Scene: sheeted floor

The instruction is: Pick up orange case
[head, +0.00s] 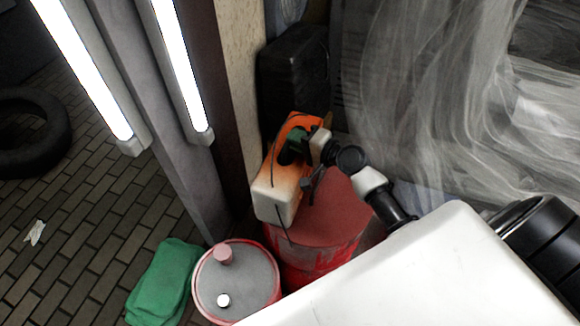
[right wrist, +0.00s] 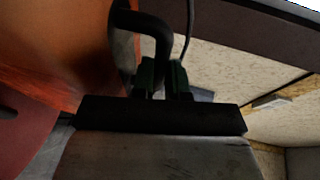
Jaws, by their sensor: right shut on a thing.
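The orange case (head: 274,188) has an orange top part and a dirty white lower part. In the head view it is at the top of a red barrel (head: 325,215); I cannot tell whether it touches the barrel. My right gripper (head: 297,146) reaches it from the right and is shut on its dark handle. In the right wrist view the gripper's fingers (right wrist: 163,80) close around the black handle (right wrist: 150,22), with the orange side of the case (right wrist: 60,45) at the left. My left gripper is not in view.
A smaller red-rimmed drum (head: 237,285) and a green folded cloth (head: 165,280) stand left of the barrel. A dark case (head: 292,72) is behind. Plastic sheeting (head: 420,100) hangs at the right. Lit tubes (head: 180,65) and a tire (head: 32,132) are at the left.

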